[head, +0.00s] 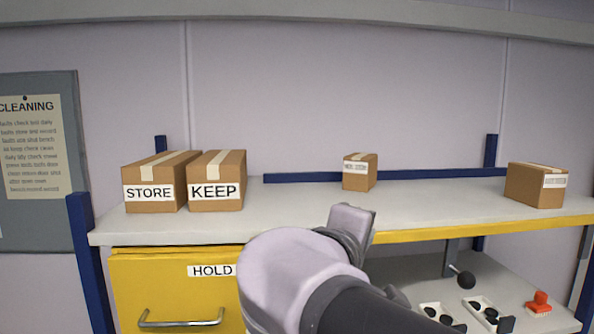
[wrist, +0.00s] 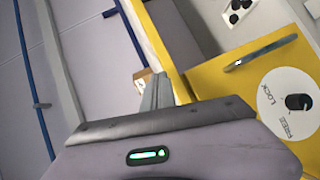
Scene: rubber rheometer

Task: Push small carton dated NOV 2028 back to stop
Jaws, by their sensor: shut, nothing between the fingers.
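A small brown carton (head: 360,172) with pale tape and a white label stands upright toward the back of the shelf, near the blue back rail (head: 300,178). Its label is too blurred to read for sure, and I cannot tell whether the carton touches the rail. A second carton (head: 525,185) with a blurred label stands at the right end. My gripper (wrist: 157,92) is shut and empty. In the wrist view its fingers partly hide a carton (wrist: 142,77) beyond them. In the head view my wrist hides the fingertips.
Cartons marked STORE (head: 150,192) and KEEP (head: 216,192) stand at the left of the grey shelf (head: 290,205). A yellow HOLD drawer (head: 170,280) is below. A red item (head: 539,304) and small trays sit on the lower level. The shelf between KEEP and the small carton is clear.

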